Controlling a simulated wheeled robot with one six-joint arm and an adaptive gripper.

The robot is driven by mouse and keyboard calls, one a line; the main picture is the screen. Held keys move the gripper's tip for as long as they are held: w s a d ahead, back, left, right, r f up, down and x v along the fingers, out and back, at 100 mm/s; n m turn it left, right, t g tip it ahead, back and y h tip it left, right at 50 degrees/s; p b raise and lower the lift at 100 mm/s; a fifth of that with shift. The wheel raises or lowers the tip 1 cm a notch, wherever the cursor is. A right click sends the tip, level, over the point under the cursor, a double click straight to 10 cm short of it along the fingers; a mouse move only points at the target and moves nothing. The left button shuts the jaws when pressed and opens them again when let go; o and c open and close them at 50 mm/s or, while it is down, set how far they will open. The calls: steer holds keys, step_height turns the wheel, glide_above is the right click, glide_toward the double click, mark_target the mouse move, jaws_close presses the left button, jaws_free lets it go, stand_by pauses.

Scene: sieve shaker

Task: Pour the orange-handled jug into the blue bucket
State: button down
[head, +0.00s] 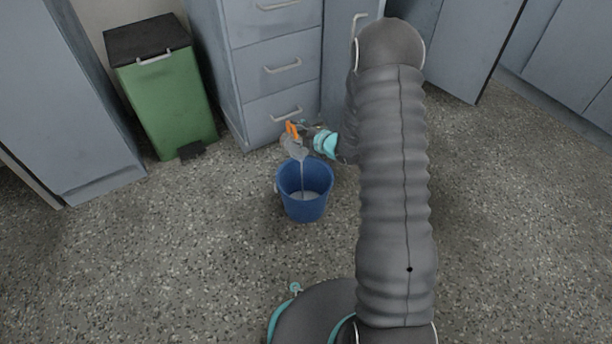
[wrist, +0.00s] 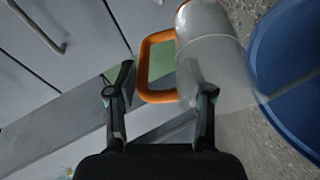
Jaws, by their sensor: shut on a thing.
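The orange-handled jug (head: 296,148) is a small, pale, translucent vessel, tilted over the blue bucket (head: 290,187). A thin pale stream falls from it into the bucket, where some light liquid shows at the bottom. My gripper (head: 304,132) is above the bucket's back rim. In the wrist view my gripper (wrist: 160,95) has its two fingers on either side of the jug's orange handle (wrist: 144,65), holding it. The jug's pale body (wrist: 208,60) is to the right, and the bucket (wrist: 300,75) is at the right edge below it. The jug's inside is hidden.
Grey drawers (head: 282,75) stand just behind the bucket. A green bin (head: 165,100) with a dark lid stands at the back left. The speckled floor is clear left and right of the bucket.

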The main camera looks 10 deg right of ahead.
mark_target(297, 139)
steer(key=shift+s+f+t, duration=0.3)
steer(key=shift+s+t, duration=0.2)
steer(key=shift+t, duration=0.1)
stand_by(0.7)
steer(key=shift+s+d+r+n+t+y, duration=0.15)
steer(key=shift+s+t+y, duration=0.1)
steer(key=shift+s, duration=0.15)
steer(key=shift+s+d+r+n+t+y, duration=0.15)
steer(key=shift+s+t+y, duration=0.1)
steer(key=shift+s, duration=0.15)
steer(key=shift+s+t, duration=0.3)
steer(key=shift+s, duration=0.3)
steer(key=shift+s+f+n+t+y, duration=0.3)
steer(key=shift+s+f+t, duration=0.1)
steer(key=shift+s+t, duration=0.1)
steer(key=shift+w+r, duration=0.1)
steer(key=shift+r, duration=0.05)
steer(key=w+g, duration=0.1)
steer(key=w, duration=0.1)
steer(key=w+m+g+h, duration=0.1)
steer(key=w, duration=0.1)
steer(key=shift+a+r+g, duration=0.1)
steer(key=shift+a+g, duration=0.2)
steer(key=shift+a, duration=0.1)
steer(key=shift+w+r+g, duration=0.15)
steer(key=shift+w+g, duration=0.05)
steer(key=shift+g, duration=0.2)
steer(key=shift+a, duration=0.1)
